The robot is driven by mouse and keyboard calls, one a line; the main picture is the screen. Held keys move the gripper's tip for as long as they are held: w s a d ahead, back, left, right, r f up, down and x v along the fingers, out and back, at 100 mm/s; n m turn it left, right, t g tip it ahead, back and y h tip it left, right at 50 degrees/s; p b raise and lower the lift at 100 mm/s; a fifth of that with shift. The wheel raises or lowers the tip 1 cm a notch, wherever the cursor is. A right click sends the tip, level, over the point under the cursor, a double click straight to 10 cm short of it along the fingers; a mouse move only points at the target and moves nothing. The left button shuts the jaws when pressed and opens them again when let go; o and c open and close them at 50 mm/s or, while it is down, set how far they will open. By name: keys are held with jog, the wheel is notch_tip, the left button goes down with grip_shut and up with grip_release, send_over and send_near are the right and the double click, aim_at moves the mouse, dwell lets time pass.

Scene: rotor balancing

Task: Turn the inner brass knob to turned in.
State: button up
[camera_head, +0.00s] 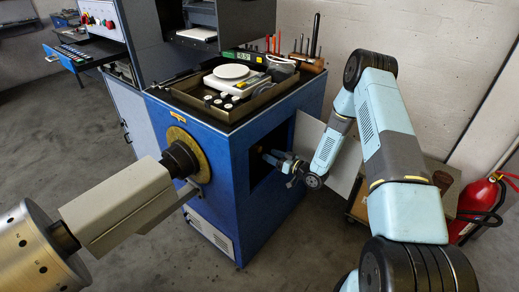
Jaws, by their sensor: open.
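The inner brass knob cannot be made out; the inside of the blue cabinet (212,150) is dark. A square opening (262,180) shows in the cabinet's right side. My arm comes from the right and bends down to this opening. My gripper (268,156) is at the opening, its fingertips at or just inside the dark space. Its jaws are open, and I see nothing between them. How far the fingertips are from the knob cannot be told.
A pale door panel (340,168) stands open right of the opening, close to my wrist. The cabinet's top tray (175,97) holds a scale and small parts. A large metal rotor (38,255) is at the lower left. A red extinguisher (475,203) stands right.

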aim_at(257, 148)
jog(key=x, duration=0.8)
jog(key=shift+w+a, duration=0.25)
jog(key=shift+c, duration=0.4)
